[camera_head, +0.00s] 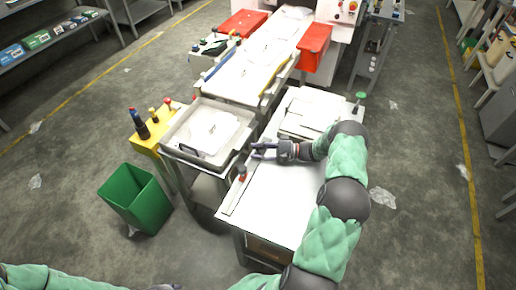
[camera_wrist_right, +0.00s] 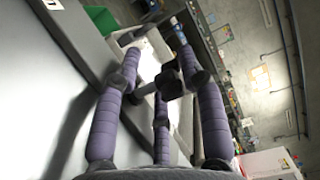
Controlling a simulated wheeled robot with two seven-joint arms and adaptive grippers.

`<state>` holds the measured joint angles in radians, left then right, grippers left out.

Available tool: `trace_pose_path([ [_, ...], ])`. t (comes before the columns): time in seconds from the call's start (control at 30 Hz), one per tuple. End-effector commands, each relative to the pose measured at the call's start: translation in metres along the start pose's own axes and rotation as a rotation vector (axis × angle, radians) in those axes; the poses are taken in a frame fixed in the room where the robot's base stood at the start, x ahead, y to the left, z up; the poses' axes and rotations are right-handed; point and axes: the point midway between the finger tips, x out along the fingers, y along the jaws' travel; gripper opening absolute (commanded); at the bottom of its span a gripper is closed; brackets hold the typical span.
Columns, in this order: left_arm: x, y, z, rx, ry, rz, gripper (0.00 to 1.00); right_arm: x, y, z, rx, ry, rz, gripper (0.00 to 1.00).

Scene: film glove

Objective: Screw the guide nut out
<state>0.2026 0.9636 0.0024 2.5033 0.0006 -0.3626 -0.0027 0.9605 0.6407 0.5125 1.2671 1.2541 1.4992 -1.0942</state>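My right gripper (camera_head: 263,152) reaches leftward over the white table, near its left edge. Its dark fingers look spread apart, with no held object clear between them. In the right wrist view, the purple-grey fingers (camera_wrist_right: 160,75) are also apart; a dark knobbly shape between their tips is too unclear to name. A small red and dark fitting (camera_head: 241,172) stands on the table's left edge, just left of and below the fingertips, apart from them. It may be the guide nut, but it is too small to tell.
The white table (camera_head: 265,205) is mostly bare in front. A grey tray (camera_head: 178,148) stands to its left, with a yellow stand (camera_head: 150,142) and a green bin (camera_head: 137,200) farther left. A long roller table with red boxes (camera_head: 314,45) lies behind.

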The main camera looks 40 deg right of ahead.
Motion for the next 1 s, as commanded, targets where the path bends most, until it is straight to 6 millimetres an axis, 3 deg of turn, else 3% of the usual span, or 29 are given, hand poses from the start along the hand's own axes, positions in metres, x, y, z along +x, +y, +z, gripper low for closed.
trace_pose_path([
  [0.37, 0.0, 0.0, 0.0, 0.0, 0.0, 0.0, 0.4, 0.0, -0.014, -0.002, -0.009, 0.001, -0.003, 0.4],
  [0.8, 0.0, 0.0, 0.0, 0.0, 0.0, 0.0, 0.4, -0.001, -0.086, -0.001, -0.009, 0.001, -0.002, 0.4],
  [1.0, 0.0, 0.0, 0.0, 0.0, 0.0, 0.0, 0.4, -0.001, -0.101, -0.001, -0.006, 0.001, -0.002, 0.4],
])
